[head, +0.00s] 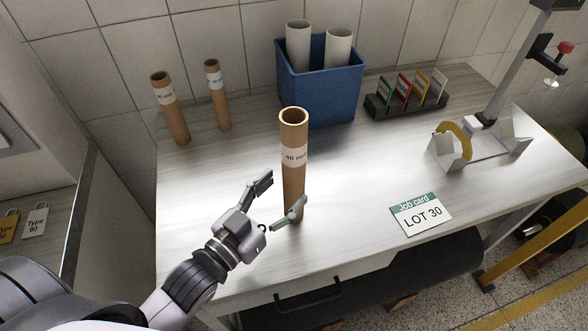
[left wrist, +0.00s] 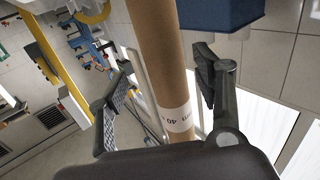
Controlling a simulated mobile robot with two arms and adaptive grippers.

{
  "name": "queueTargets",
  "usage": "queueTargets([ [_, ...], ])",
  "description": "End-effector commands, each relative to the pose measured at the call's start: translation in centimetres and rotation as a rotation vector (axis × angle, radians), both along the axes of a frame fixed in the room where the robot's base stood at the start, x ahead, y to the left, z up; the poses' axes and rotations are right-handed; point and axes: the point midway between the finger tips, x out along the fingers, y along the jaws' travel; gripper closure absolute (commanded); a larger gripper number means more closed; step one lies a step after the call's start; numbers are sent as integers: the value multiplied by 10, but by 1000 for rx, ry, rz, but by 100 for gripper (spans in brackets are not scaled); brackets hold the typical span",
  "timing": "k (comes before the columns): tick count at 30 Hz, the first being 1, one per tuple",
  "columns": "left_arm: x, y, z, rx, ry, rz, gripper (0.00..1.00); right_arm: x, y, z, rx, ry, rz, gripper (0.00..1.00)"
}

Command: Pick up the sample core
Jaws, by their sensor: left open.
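The sample core, a tall brown cardboard tube (head: 294,180) with a white "40 mm" label, stands upright near the middle of the table. My left gripper (head: 282,195) is open at the tube's lower part, with one finger to its left and one in front of its base. In the left wrist view the tube (left wrist: 160,60) runs between the two open fingers (left wrist: 160,95), with space beside it. The gripper does not grip it. My right gripper does not show.
Two smaller brown tubes (head: 169,108) (head: 217,95) stand at the back left. A blue bin (head: 322,95) with two pale rolls stands behind the core. A card rack (head: 408,104), a job card (head: 421,213) and a holder with a yellow ring (head: 455,140) are to the right.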

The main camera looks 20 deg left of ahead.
Motion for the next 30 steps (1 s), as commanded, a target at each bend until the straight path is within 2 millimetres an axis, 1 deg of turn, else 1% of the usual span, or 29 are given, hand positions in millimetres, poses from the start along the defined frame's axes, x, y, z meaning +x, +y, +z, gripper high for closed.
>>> queueTargets([
  [5,10,-2,4,0,0,0,40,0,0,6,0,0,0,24],
  [10,34,-6,12,1,-3,0,40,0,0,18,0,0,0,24],
  [15,50,-13,8,0,0,1,40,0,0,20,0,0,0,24],
  [23,53,-14,6,1,2,0,40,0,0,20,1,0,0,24],
  [30,52,-14,7,0,1,0,54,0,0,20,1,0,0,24],
])
